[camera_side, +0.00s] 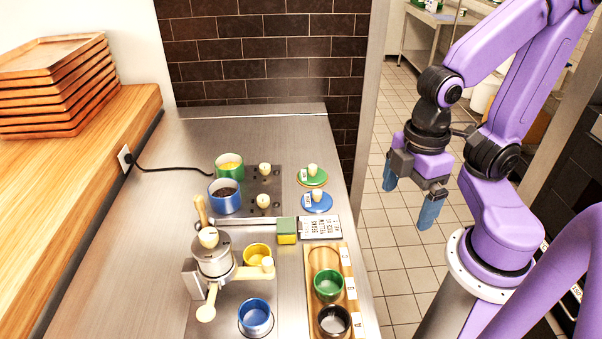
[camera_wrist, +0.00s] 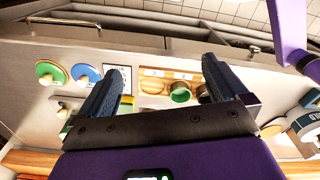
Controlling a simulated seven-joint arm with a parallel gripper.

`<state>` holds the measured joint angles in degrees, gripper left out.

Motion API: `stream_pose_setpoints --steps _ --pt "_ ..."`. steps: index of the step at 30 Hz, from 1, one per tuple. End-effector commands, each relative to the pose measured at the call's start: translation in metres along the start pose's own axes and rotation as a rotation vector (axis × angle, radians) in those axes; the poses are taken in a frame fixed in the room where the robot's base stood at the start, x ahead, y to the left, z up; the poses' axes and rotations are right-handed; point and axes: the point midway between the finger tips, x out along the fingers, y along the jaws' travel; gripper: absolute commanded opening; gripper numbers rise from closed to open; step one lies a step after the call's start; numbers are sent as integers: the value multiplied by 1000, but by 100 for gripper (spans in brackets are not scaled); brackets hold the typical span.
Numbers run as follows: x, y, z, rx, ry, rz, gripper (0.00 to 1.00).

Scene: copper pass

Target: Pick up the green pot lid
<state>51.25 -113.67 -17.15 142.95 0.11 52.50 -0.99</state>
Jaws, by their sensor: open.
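The green pot lid (camera_side: 312,177) lies flat on the steel counter, with a cream knob on top. In the wrist view the green lid (camera_wrist: 49,72) is at the far left. The blue pot lid (camera_side: 317,202) lies just in front of it, and also shows in the wrist view (camera_wrist: 86,74). My gripper (camera_side: 408,205) is open and empty, up in the air to the right of the counter, well apart from the lids. Its two blue fingers also show in the wrist view (camera_wrist: 160,85).
A green pot (camera_side: 229,167) and a blue pot (camera_side: 224,196) stand left of the lids. A sign (camera_side: 320,227), a sponge (camera_side: 286,231) and a wooden tray (camera_side: 352,290) with bowls are nearer the front. A grinder-like device (camera_side: 212,262) stands left of the tray.

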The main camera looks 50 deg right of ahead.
Motion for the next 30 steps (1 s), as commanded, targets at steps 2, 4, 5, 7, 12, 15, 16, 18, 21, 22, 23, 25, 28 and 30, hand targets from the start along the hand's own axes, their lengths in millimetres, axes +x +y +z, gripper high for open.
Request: stream_pose_setpoints --steps 2,4,5,7,12,15,16,18,21,22,23,25,28,30 --pt "-2 7 -7 -17 -2 1 100" --pt "-6 17 -17 -50 -3 2 100" --pt "-7 23 -23 -69 -4 3 100" --pt "-12 39 -35 -117 -8 4 100" --pt "-21 86 -62 -251 -16 4 100" --pt "-26 117 -73 -328 -21 2 100" --pt "-27 127 -75 -353 -22 2 100" --pt "-29 150 -80 -408 -26 -1 100" --pt "-32 184 -83 -486 -28 -4 100" --pt "-33 194 -82 -509 -30 -6 100" --pt "-34 205 -82 -534 -30 -7 100" --pt "-35 229 -80 -588 -32 -10 100" --pt "-36 259 -73 -658 -33 -14 100" --pt "-37 276 -68 -700 -33 -18 100"
